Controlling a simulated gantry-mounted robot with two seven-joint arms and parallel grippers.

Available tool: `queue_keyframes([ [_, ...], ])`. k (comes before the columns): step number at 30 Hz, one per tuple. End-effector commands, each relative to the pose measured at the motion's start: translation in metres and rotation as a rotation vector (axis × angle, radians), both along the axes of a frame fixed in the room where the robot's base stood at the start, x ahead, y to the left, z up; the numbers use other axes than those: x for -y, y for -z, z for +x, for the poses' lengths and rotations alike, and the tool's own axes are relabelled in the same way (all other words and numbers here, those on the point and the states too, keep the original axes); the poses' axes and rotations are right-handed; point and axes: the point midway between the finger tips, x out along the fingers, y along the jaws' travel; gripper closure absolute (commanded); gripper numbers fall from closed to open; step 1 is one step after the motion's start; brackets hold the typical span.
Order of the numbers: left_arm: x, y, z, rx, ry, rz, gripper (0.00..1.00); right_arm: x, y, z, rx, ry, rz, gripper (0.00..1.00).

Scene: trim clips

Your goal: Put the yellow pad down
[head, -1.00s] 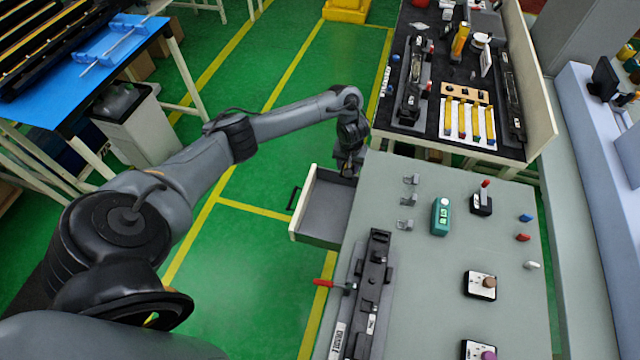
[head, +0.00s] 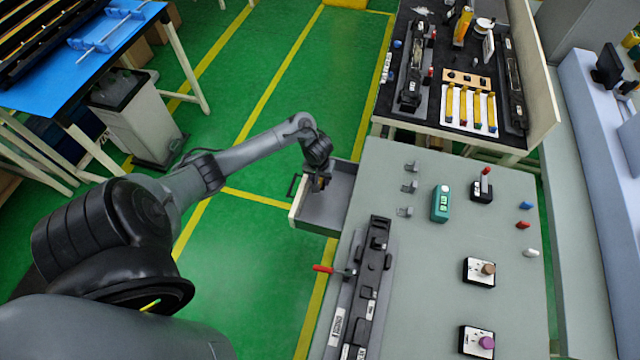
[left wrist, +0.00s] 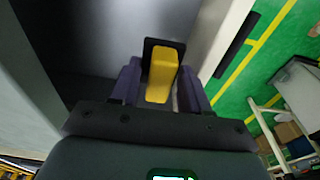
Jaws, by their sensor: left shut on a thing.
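My left gripper (head: 318,186) is over the open drawer (head: 338,190) on the left side of the grey workbench. In the left wrist view the fingers (left wrist: 160,88) are shut on the yellow pad (left wrist: 162,76), a small yellow block with a dark piece behind its far end. The drawer's dark floor (left wrist: 95,35) lies behind the pad in that view. I cannot tell whether the pad touches the drawer floor. In the head view the gripper mostly hides the pad. My right gripper is not in view.
The drawer's front wall (head: 299,204) and handle (head: 291,186) stick out over the green floor. The grey workbench (head: 420,270) carries a black fixture (head: 365,280) with a red lever, a teal box (head: 440,204) and several small parts. The drawer's interior looks otherwise empty.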

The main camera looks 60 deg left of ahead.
Motion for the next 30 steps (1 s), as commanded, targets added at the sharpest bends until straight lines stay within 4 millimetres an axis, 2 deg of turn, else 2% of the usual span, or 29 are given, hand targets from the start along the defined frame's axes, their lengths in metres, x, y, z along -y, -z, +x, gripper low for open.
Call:
queue_keyframes([
  [1,0.000,0.010,0.000,-0.001,-0.001,-0.001,0.89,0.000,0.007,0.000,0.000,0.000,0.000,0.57],
  [8,0.000,0.025,0.000,0.001,0.000,-0.001,0.89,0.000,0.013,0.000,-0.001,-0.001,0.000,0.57],
  [18,0.000,0.067,0.000,-0.001,-0.001,-0.001,0.89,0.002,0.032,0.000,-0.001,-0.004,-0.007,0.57],
  [30,0.000,0.071,0.001,0.001,0.000,-0.001,0.89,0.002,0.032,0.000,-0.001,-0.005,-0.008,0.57],
])
